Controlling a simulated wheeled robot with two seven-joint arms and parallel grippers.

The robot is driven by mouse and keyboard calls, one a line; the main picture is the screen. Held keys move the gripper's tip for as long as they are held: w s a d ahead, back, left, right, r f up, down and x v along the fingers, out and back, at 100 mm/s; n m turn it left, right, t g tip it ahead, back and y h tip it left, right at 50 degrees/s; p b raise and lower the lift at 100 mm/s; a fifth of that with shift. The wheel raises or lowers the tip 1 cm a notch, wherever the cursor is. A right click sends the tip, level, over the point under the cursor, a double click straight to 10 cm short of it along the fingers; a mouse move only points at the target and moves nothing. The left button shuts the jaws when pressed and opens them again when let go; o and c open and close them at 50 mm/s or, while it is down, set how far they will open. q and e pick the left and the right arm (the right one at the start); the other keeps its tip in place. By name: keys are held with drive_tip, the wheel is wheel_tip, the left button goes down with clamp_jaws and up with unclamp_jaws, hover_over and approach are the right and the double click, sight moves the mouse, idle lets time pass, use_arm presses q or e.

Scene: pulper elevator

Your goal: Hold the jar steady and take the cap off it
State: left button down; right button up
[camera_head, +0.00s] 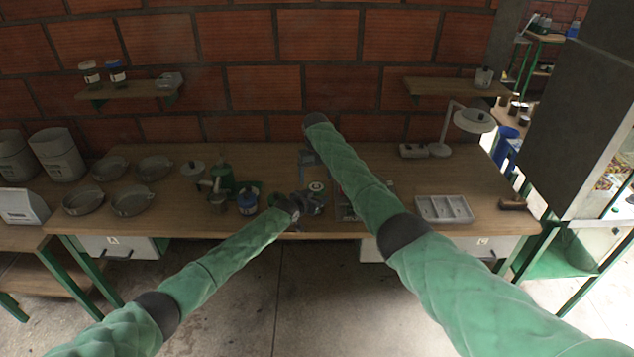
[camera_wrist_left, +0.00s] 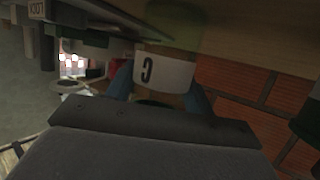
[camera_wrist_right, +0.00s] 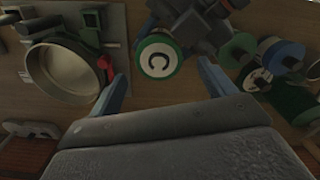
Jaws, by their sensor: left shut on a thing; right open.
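The jar shows a white label with a letter C in the left wrist view (camera_wrist_left: 165,72). My left gripper (camera_head: 300,204) is shut on the jar, with a blue finger on each side of it. In the right wrist view the jar's round cap (camera_wrist_right: 158,60) has a white top marked C and a green rim. The cap also shows from the head (camera_head: 317,186), at the front middle of the bench. My right gripper (camera_wrist_right: 166,90) is open above the cap, its fingers apart on either side. In the head view the right arm partly hides the area behind the jar.
A green-lidded cluster and a blue container (camera_head: 247,203) stand just left of the jar. A round metal pan (camera_wrist_right: 65,74) lies on a grey tray close to its right. Several pans (camera_head: 131,201) are farther left; a compartment tray (camera_head: 444,209) and lamp (camera_head: 474,121) are at right.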

sight(316, 186)
drive_tip(key=shift+r, duration=0.25)
drive_tip(key=shift+c, duration=0.3)
drive_tip(key=shift+w+d+r, duration=0.2)
drive_tip(key=shift+d+r, duration=0.05)
drive_tip(key=shift+r, duration=0.2)
drive_tip(key=shift+w+d+r, duration=0.2)
drive_tip(key=shift+r, duration=0.2)
drive_tip(key=shift+r+m, duration=0.35)
drive_tip(key=shift+m, duration=0.75)
drive_tip(key=m, duration=0.3)
drive_tip(key=shift+s+a+r+m, duration=0.1)
drive_tip(key=shift+a+r+m, duration=0.15)
drive_tip(key=shift+m, duration=0.15)
drive_tip(key=m, duration=0.4)
drive_tip(key=shift+s+r, duration=0.15)
drive_tip(key=m, duration=0.3)
drive_tip(key=shift+s+a+r+m, duration=0.1)
drive_tip(key=shift+s+a+m, duration=0.05)
drive_tip(key=shift+m, duration=0.25)
drive_tip(key=m, duration=0.3)
drive_tip(key=shift+f, duration=4.05)
